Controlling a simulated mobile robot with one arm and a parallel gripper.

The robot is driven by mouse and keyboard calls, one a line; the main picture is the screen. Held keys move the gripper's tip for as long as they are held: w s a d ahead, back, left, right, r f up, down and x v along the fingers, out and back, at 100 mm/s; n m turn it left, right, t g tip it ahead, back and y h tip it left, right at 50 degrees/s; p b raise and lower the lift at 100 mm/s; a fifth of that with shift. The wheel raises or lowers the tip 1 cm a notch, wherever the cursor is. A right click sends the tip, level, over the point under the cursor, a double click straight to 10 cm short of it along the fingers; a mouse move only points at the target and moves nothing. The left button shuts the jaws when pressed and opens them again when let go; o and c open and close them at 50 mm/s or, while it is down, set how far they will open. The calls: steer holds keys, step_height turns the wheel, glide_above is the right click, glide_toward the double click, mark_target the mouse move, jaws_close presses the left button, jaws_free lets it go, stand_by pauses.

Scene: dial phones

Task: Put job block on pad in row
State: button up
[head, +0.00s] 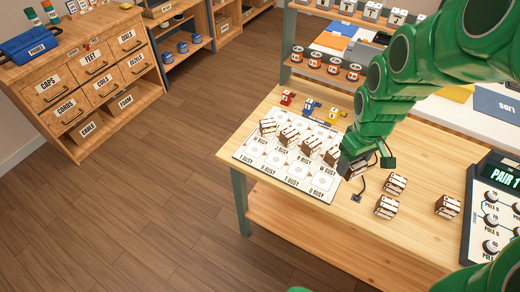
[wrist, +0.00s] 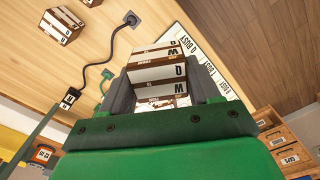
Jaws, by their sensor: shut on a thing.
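My gripper (head: 355,168) is at the right edge of the white pad board (head: 270,172), over the table. In the wrist view my gripper (wrist: 165,95) is shut on a brown-and-white job block (wrist: 160,72) with printed letters, among them D and W. In the head view the held block is mostly hidden by the jaws. Several similar blocks stand in a line on the board, such as one block (head: 267,127) at its far left. The front row of pads, marked with letters and BUSY, looks bare. The board (wrist: 218,62) also shows beside the held block in the wrist view.
Loose blocks stand right of the board, including one block (head: 386,207) and another block (head: 447,206). A black cable (wrist: 105,55) ends at a socket (head: 356,197). A PAIR 1 panel (head: 492,215) is at the right. Small coloured items (head: 310,106) stand behind the board.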

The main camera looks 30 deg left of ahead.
steer(key=s+a+n, duration=0.3)
steer(key=s+a, duration=0.1)
steer(key=a, duration=0.7)
steer(key=s+a+n, duration=0.3)
steer(key=a+n, duration=0.1)
steer(key=a, duration=0.7)
steer(key=w+a+f, duration=0.8)
steer(key=a, duration=0.1)
steer(key=shift+w+f, duration=0.2)
steer(key=shift+f, duration=0.05)
steer(key=shift+w+a+f, duration=0.4)
steer(key=shift+w+f, duration=0.1)
steer(key=shift+f, duration=1.75)
steer(key=shift+f, duration=0.2)
steer(key=o, duration=1.1)
steer(key=shift+r, duration=0.2)
